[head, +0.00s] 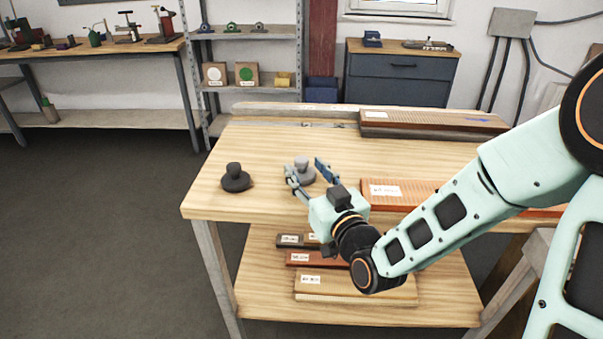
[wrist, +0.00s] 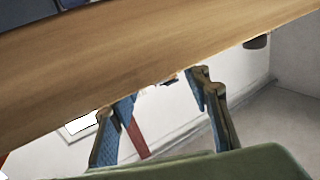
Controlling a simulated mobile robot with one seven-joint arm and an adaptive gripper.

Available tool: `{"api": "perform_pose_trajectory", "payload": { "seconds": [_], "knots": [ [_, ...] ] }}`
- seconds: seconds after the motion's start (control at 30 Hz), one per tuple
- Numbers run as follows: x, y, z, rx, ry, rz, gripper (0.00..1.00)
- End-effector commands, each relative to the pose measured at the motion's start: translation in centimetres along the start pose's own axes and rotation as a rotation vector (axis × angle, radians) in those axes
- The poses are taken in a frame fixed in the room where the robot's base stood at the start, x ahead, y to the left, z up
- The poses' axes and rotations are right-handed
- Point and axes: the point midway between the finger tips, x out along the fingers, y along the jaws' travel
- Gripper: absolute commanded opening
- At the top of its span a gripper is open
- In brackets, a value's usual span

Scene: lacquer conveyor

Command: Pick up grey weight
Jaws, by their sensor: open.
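The grey weight (head: 305,162), with a round base and knob, stands upright on the wooden workbench (head: 285,140) in the head view, partly hidden by my gripper. My gripper (head: 306,172) is open, and its two blue-grey fingers appear on either side of the weight; I cannot tell the exact gap. In the wrist view the open fingers of my gripper (wrist: 157,90) point at the bench edge, and no grey weight shows clearly between them. A darker, near-black weight (head: 235,178) stands to the left on the bench.
An orange-brown slab with a label (head: 386,190) lies right of my gripper. A brown ribbed slab (head: 430,121) lies at the back. The lower shelf holds several labelled boards (head: 345,287). A dark object (wrist: 257,41) shows at the bench edge in the wrist view.

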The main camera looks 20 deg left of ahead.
Motion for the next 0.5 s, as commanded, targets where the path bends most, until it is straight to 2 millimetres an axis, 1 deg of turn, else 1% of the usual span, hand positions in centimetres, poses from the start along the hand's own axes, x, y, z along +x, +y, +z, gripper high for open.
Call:
{"api": "perform_pose_trajectory", "payload": {
  "seconds": [0.03, 0.1, 0.23, 0.33, 0.5],
  "knots": [
    [0.8, 0.1, -0.5, 0.003, 0.001, 0.0, 0.44],
    [1.7, 0.3, -0.7, 0.002, 0.001, 0.0, 0.44],
    [3.2, 0.2, -0.4, 0.001, 0.001, -0.001, 0.44],
    [3.7, 0.2, -0.3, 0.0, 0.0, -0.001, 0.44],
    [3.7, 0.3, -0.3, -0.001, 0.0, 0.0, 0.44]
  ]
}}
